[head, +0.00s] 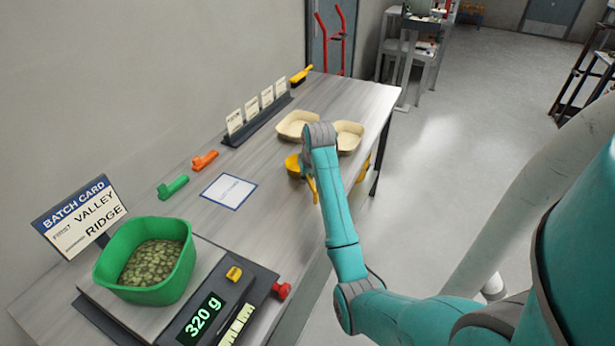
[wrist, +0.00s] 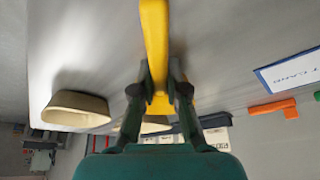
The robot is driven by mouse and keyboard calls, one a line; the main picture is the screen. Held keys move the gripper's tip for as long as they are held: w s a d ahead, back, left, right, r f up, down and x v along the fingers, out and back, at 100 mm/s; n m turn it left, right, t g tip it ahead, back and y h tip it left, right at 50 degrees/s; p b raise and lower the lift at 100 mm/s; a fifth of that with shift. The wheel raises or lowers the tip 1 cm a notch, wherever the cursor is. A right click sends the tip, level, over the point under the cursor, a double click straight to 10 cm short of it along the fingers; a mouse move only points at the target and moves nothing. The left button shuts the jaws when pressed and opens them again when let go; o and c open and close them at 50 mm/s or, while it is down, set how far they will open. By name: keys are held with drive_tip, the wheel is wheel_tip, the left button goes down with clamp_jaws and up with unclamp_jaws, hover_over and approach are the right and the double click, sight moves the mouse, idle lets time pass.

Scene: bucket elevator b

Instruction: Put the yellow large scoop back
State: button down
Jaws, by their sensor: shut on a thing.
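The yellow large scoop (head: 292,166) shows in the head view over the right part of the table, partly hidden by my arm. In the wrist view its yellow handle (wrist: 155,40) runs up from between my fingers to the top edge. My gripper (wrist: 159,88) is shut on this handle. My arm hides the fingers in the head view. I cannot tell whether the scoop touches the table.
Two cream trays (head: 297,124) (head: 348,136) stand just beyond the scoop. A card rack (head: 258,118), orange scoop (head: 205,160) and green scoop (head: 173,187) line the wall side. A blue-bordered label (head: 228,191) lies mid-table. A green bin (head: 145,265) sits on the scale reading 320 g.

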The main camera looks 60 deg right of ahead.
drive_tip(key=shift+f, duration=0.3)
drive_tip(key=c, duration=1.1)
unclamp_jaws()
drive_tip(key=shift+v, duration=3.75)
